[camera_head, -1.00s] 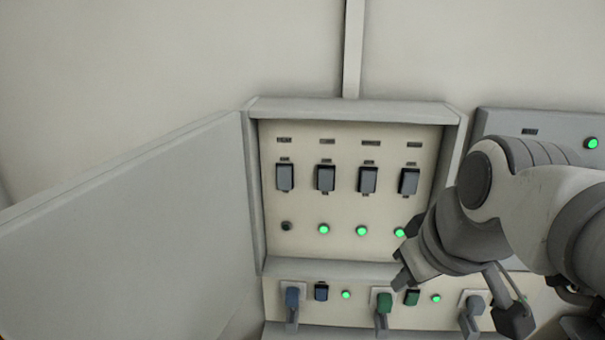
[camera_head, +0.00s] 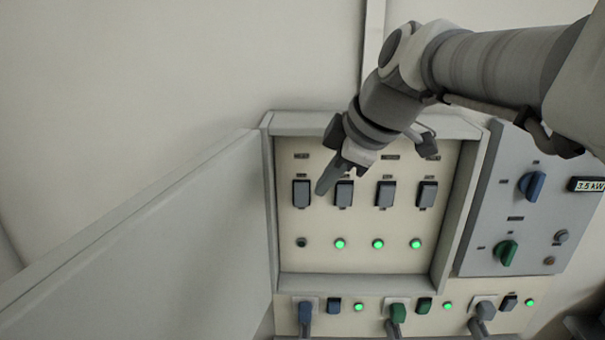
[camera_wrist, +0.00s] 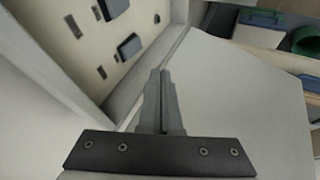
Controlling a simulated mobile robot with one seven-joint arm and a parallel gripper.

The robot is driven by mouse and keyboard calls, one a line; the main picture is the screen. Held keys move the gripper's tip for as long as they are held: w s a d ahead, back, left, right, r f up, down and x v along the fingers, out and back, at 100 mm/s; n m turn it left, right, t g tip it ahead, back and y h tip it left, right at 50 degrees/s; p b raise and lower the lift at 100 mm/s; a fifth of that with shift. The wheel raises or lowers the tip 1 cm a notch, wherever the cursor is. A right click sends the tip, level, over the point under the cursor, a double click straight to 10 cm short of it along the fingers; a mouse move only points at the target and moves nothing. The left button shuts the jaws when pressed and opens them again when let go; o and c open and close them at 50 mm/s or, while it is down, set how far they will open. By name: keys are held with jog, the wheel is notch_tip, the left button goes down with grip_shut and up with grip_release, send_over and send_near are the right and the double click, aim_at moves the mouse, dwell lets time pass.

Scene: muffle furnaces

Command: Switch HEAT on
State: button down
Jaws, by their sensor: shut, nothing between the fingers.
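The open wall box holds a cream panel (camera_head: 350,262) with a row of dark rocker-type switches. The leftmost switch (camera_head: 301,193) has a dark lamp (camera_head: 301,242) below it. The other switches (camera_head: 385,194) have green lit lamps (camera_head: 378,244) below. The labels are too small to read, so I cannot tell which is HEAT. My gripper (camera_head: 322,190) is shut and empty, its tip just right of the leftmost switch; contact cannot be told. The wrist view shows the closed fingers (camera_wrist: 160,75) pointing past two switches (camera_wrist: 129,46).
The box's door (camera_head: 150,240) stands open at the left. A grey control box (camera_head: 485,225) with blue (camera_head: 531,185) and green (camera_head: 506,253) knobs and a 3.5 kW display (camera_head: 586,184) is at the right. Plugs and lit lamps line the strip below.

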aim_at(305, 204)
jog(key=x, duration=0.3)
jog(key=w+p+x, duration=0.1)
jog(key=x, duration=0.7)
jog(key=shift+w+d+r+p, duration=0.25)
jog(key=shift+w+r+p, duration=0.05)
jog(key=shift+w+p, duration=0.15)
jog(key=shift+w+f, duration=0.2)
jog(key=shift+w, duration=0.6)
jog(key=shift+w+t+b, duration=0.25)
jog(key=shift+t+b, duration=0.05)
jog(key=shift+b, duration=0.8)
